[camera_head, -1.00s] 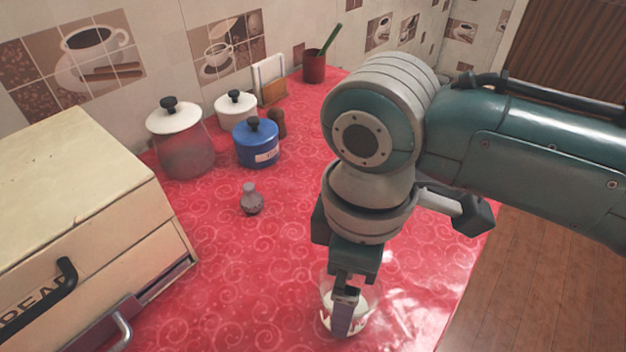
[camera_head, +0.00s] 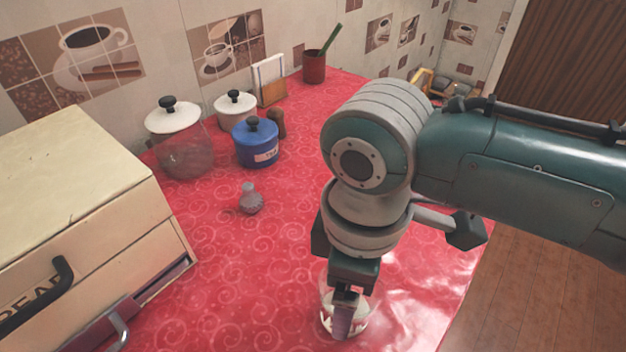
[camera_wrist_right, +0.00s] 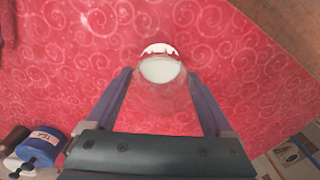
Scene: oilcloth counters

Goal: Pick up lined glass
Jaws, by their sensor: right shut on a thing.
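The lined glass (camera_head: 358,316) is clear, with a white and red pattern near its base. It is at the front of the red counter, partly hidden behind a finger in the head view. It also shows in the right wrist view (camera_wrist_right: 160,72), between the two fingers. My right gripper (camera_head: 343,318) points down and is shut on the glass, with a finger on each side, as the wrist view (camera_wrist_right: 165,95) shows. I cannot tell whether the glass base touches the cloth. My left gripper is out of view.
A small grey vase (camera_head: 250,199) stands mid-counter. A blue pot (camera_head: 256,145), a lidded glass jar (camera_head: 183,150) and a white pot (camera_head: 235,110) stand behind it. A bread box (camera_head: 80,200) fills the left. The counter's right edge drops to a wooden floor (camera_head: 530,290).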

